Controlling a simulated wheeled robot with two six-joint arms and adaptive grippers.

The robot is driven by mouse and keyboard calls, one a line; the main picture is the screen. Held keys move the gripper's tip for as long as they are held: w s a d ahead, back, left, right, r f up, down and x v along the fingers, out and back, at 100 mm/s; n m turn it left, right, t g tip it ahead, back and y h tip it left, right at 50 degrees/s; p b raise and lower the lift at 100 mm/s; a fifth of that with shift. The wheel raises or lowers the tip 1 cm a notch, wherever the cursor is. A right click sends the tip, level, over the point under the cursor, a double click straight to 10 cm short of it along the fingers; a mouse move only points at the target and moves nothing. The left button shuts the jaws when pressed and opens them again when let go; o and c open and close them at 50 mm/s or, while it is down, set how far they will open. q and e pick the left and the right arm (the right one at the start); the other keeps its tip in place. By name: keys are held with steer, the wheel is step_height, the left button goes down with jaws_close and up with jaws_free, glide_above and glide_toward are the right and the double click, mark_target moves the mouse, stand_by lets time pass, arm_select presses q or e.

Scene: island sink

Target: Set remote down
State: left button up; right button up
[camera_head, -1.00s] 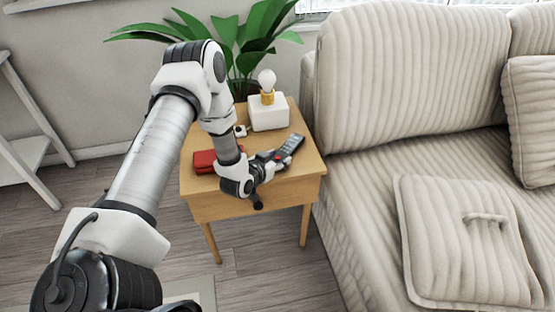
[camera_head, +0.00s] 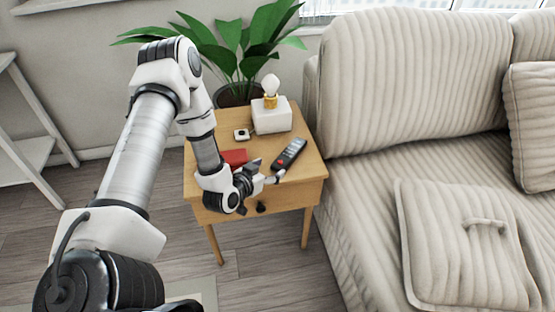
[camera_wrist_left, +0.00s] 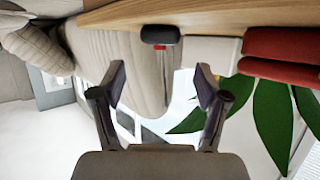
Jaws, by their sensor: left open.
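The dark remote (camera_head: 289,153) lies on the right part of the wooden side table (camera_head: 310,165), with a small red spot on it. Its near end (camera_wrist_left: 160,35) shows at the top of the left wrist view, at the table edge. My left gripper (camera_head: 267,172) is at the table's front edge, just short of the remote. In the wrist view its two fingers (camera_wrist_left: 160,84) are spread with nothing between them, and the remote is beyond the fingertips. My right gripper is not in view.
A red book-like object (camera_head: 234,157) lies left of the remote, partly behind my arm. A white lamp (camera_head: 271,116) and a small white device (camera_head: 241,134) stand farther back. A potted plant (camera_head: 240,70) is behind the table, and a sofa (camera_head: 400,90) is close on the right.

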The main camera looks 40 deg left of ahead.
arm_select(q)
steer(key=s+d+f+g, duration=0.3)
steer(key=s+d+g, duration=0.1)
steer(key=s, duration=0.5)
steer(key=s+d+f+g, duration=0.4)
steer(key=s+d+g, duration=0.1)
steer(key=s, duration=0.4)
steer(key=s+d+f+g+h, duration=0.1)
steer(key=s+d+f+g, duration=0.2)
steer(key=s+d, duration=0.3)
steer(key=s+g, duration=0.1)
steer(key=s, duration=0.2)
steer(key=shift+d+f+g+p, duration=0.15)
steer(key=shift+d+g+p, duration=0.05)
steer(key=shift+g+p, duration=0.15)
